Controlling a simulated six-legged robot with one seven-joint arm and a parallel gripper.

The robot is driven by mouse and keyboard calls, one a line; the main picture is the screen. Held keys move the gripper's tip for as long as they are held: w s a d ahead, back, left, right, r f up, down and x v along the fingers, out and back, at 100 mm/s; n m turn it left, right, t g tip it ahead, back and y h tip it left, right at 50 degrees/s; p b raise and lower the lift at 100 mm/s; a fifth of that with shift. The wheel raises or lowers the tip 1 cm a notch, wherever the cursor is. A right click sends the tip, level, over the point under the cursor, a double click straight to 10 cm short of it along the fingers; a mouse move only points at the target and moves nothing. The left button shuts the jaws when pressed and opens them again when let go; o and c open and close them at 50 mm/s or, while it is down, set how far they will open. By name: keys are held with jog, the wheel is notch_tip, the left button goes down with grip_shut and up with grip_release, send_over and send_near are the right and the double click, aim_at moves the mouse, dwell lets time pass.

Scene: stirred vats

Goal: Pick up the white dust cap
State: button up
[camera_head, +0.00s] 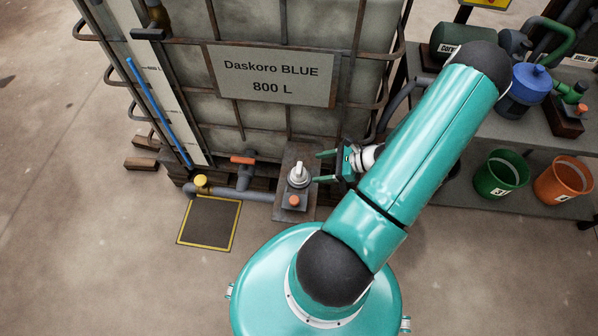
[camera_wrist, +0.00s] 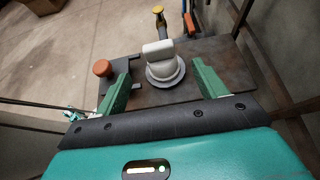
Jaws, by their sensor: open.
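The white dust cap (camera_head: 298,172) has a raised grip and a round base. It sits upright on a dark grey plate (camera_head: 284,208) at the foot of the tank. In the wrist view the cap (camera_wrist: 160,58) shows clearly, framed between my two green fingers. My gripper (camera_head: 317,167) is open and empty, just right of the cap in the head view. In the wrist view the fingers of my gripper (camera_wrist: 161,72) stand on either side of the cap's lower part, with gaps on both sides. Nothing hides the cap.
An orange knob (camera_head: 294,201) stands beside the cap on the plate. The caged tank (camera_head: 275,77) rises close behind. A grey pipe with an orange handle (camera_head: 242,160) and a yellow cap (camera_head: 201,181) lies left. A shelf with buckets (camera_head: 501,173) is right. Floor at left is mostly clear.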

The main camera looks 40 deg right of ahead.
aim_at(302, 170)
jog(key=x, duration=1)
jog(key=shift+w+a+r, duration=0.1)
jog(key=shift+w+r, duration=0.1)
jog(key=c, duration=1)
